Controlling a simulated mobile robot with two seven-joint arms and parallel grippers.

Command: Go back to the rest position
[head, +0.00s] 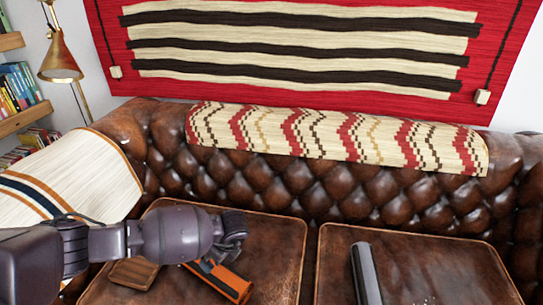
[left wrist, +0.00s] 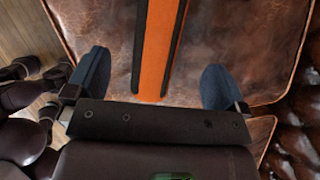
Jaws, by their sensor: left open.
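My left gripper (head: 235,232) reaches in from the left over the left seat cushion of a brown leather sofa. In the left wrist view its two blue-grey fingers (left wrist: 155,82) are apart. An orange object with black edges (head: 224,281) lies on that cushion, partly covered by my left arm in the head view. In the left wrist view the orange strip (left wrist: 157,48) runs between the two fingers, with a visible gap on each side. The gripper holds nothing.
A brown block (head: 134,273) lies left of the orange object. A dark grey bar (head: 366,275) is on the right cushion. The tufted sofa back (head: 260,185) bears a patterned blanket (head: 335,138). A brass lamp (head: 61,58) and bookshelf (head: 20,121) stand at the left.

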